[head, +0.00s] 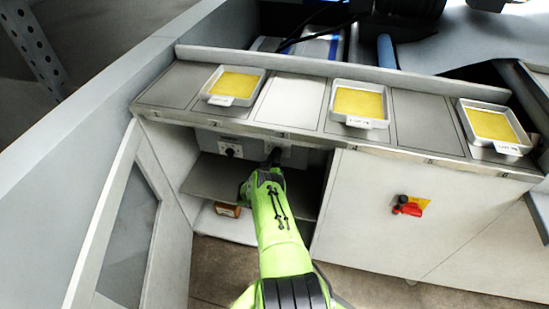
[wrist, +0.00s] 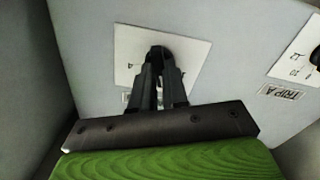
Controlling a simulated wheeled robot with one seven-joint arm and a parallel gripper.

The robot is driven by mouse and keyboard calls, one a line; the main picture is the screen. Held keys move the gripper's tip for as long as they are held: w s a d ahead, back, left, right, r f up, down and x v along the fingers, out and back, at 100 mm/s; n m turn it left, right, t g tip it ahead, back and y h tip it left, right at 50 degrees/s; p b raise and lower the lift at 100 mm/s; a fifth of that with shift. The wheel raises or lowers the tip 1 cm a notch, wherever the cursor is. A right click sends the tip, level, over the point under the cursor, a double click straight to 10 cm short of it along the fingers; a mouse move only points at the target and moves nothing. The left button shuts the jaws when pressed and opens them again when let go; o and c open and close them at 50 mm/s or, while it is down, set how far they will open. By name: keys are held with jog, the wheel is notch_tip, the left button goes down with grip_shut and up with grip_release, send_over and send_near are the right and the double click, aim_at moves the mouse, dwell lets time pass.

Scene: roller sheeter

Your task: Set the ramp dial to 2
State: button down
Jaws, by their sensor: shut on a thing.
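In the wrist view my gripper (wrist: 160,72) is shut on a dark round dial (wrist: 159,52) at the middle of a white scale plate (wrist: 192,58). The fingers cover most of the dial, so its pointer and setting cannot be read. A small label below the plate is mostly hidden by the fingers, so its name is not readable. In the head view my gripper (head: 274,157) reaches into the open cabinet, at the right-hand plate (head: 287,152) on its back panel.
A second dial (head: 231,152) sits left of my gripper in the head view. Its plate, labelled TRIP A (wrist: 282,92), is at the wrist view's right edge. An open door (head: 118,220), a shelf (head: 215,178) and a small brown box (head: 227,209) are near my arm.

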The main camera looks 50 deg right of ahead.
dwell(0.4)
jog(key=c, duration=1.1)
grip_release()
jog(key=shift+c, duration=0.2)
jog(key=p+v, duration=0.5)
jog(key=v, duration=1)
jog(key=shift+s+a, duration=0.2)
jog(key=shift+a, duration=0.15)
